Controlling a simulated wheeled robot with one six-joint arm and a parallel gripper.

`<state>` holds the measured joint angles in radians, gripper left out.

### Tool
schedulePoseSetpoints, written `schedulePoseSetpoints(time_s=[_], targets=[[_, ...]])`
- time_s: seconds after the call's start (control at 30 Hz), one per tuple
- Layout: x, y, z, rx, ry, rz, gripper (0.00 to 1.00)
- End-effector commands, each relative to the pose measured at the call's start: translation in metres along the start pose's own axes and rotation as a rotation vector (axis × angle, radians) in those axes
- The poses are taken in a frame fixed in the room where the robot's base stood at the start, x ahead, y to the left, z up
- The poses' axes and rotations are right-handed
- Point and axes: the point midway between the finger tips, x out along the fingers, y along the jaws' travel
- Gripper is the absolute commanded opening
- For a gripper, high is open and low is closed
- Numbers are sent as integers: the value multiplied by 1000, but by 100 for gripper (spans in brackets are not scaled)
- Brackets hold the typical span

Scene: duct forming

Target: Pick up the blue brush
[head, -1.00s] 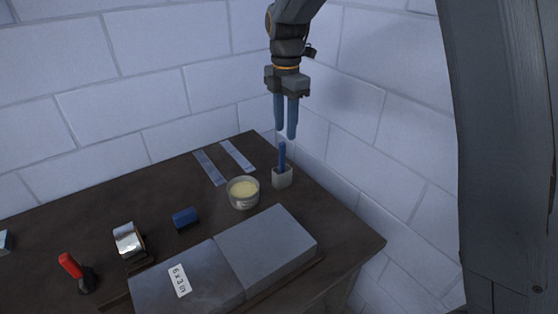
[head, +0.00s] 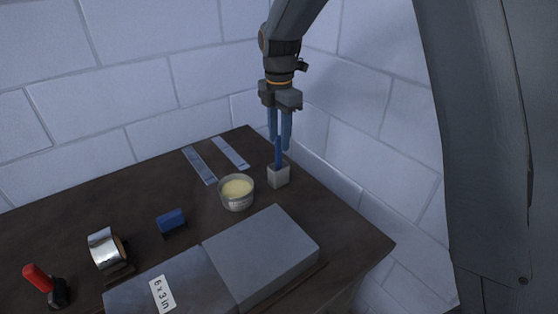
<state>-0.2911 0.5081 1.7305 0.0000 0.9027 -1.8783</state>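The blue brush (head: 278,157) stands upright in a small grey square holder (head: 278,177) near the back right of the bench, its blue handle showing above the rim. My gripper (head: 280,146) points down over it. Its two blue-grey fingers are apart, and the handle's upper part shows between them in this view. I cannot tell whether either finger touches the handle. The brush's lower end is hidden in the holder.
An open tin of pale paste (head: 237,191) stands just left of the holder. Two metal strips (head: 216,160) lie behind it. A blue block (head: 171,221), a tape roll (head: 107,249), a red-handled tool (head: 40,279) and grey duct pieces (head: 261,252) are on the dark bench. Walls are close behind and right.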

Motion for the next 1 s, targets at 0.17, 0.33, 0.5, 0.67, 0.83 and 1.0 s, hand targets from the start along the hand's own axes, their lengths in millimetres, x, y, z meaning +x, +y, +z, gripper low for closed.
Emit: schedulePoseSetpoints(time_s=[0.17, 0.33, 0.5, 0.67, 0.83, 1.0], targets=[[20, -3, -4, 1, 1, -4, 34], [42, -3, -3, 3, 1, -3, 34], [49, -3, -2, 5, 0, -1, 34], [49, -2, -2, 5, 0, 0, 34], [49, -2, -2, 5, 0, 0, 6], [49, -2, -2, 4, 0, 0, 0]])
